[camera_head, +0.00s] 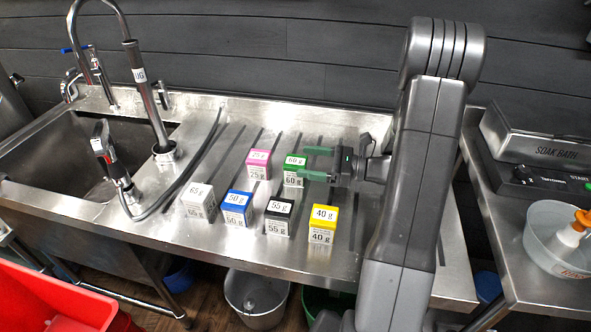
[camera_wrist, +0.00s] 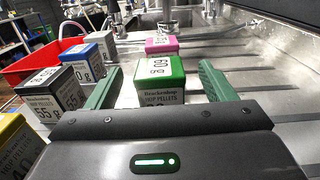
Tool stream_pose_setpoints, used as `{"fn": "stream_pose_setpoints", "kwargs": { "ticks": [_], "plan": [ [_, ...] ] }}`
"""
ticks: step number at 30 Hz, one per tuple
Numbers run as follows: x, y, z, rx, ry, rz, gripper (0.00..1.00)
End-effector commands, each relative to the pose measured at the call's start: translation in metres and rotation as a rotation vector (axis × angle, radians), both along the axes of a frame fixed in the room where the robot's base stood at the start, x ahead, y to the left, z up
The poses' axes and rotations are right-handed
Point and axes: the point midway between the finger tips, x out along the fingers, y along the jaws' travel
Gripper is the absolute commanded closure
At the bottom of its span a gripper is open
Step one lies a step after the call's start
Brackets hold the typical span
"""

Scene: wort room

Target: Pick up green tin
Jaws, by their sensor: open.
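The green tin (camera_head: 293,171) is a small cube with a white 60 g label, standing upright on the steel drainboard. My gripper (camera_head: 318,162) is open beside its right side in the head view, with its green fingers pointing left towards the tin. In the wrist view the green tin (camera_wrist: 160,80) stands ahead, between the lines of my two open fingers (camera_wrist: 160,85). Its near face shows a printed white label, and its lower part is hidden by my gripper body. I cannot tell whether a finger touches it.
Pink (camera_head: 258,164), white (camera_head: 198,201), blue (camera_head: 236,209), black (camera_head: 279,217) and yellow (camera_head: 322,224) tins stand close by on the ribbed drainboard (camera_head: 340,265). A sink (camera_head: 75,160) with a tall faucet (camera_head: 146,95) is at left. A soak bath (camera_head: 545,135) stands at right.

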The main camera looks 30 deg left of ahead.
Motion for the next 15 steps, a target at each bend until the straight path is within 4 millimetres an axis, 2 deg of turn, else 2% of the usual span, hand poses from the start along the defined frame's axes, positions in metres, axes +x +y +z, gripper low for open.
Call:
{"fn": "stream_pose_setpoints", "kwargs": {
  "ticks": [5, 15],
  "plan": [
    [-0.004, 0.011, 0.0, 0.001, 0.001, 0.001, 0.24],
    [-0.02, 0.053, -0.006, 0.001, 0.0, 0.002, 0.24]
  ]
}}
